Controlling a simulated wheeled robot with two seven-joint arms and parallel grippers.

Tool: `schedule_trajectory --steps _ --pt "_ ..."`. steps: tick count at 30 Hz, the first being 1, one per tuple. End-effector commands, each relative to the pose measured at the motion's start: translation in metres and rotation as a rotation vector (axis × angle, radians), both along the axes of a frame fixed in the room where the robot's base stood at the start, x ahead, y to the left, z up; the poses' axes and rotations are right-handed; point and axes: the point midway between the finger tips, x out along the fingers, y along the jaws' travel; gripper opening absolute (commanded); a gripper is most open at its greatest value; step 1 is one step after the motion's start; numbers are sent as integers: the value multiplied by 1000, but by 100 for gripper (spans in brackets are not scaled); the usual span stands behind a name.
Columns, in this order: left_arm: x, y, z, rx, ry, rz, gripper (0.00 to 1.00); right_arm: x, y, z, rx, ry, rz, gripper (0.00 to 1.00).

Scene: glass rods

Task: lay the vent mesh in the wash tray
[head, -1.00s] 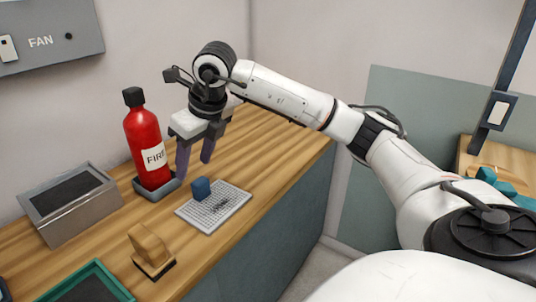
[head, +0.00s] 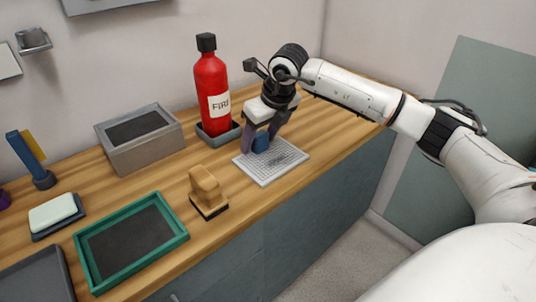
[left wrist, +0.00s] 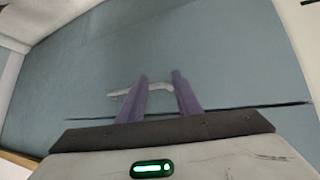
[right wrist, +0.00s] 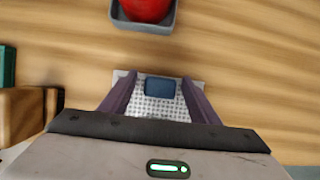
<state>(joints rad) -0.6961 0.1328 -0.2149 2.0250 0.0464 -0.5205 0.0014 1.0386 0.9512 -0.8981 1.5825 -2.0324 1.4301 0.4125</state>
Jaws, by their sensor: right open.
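The vent mesh (head: 283,164), a light grey perforated plate with a blue block-shaped grip (head: 261,142), lies flat on the wooden counter; it also shows in the right wrist view (right wrist: 160,110). My right gripper (head: 262,150) is open, its fingers low on either side of the blue grip. A green-rimmed tray (head: 180,236) with a dark floor stands at the front left of the counter; a dark grey tray (head: 65,275) is partly cut off beside it. No label shows which is the wash tray. My left gripper (left wrist: 160,80) is open and empty, facing the cabinet front.
A red fire extinguisher (head: 211,85) stands in a grey holder just behind the mesh. A wooden stamp-like block (head: 206,187) stands between mesh and green tray. A grey metal box (head: 150,155) and a soap-like bar (head: 53,211) are further left. Bare counter lies around the mesh.

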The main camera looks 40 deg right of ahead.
Motion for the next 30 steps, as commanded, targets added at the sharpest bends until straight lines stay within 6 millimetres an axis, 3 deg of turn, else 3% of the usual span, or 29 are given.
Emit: schedule_trajectory --steps 5,15,23,30 --pt "2 0 1 0 -4 0 31 0 0 0 0 0 0 56" --pt "2 0 1 0 -4 0 31 0 0 1 0 -2 0 3" --pt "2 0 2 1 -5 0 31 1 0 8 1 -5 0 2" --pt "2 0 6 2 -6 -1 31 1 0 53 1 -7 1 2"
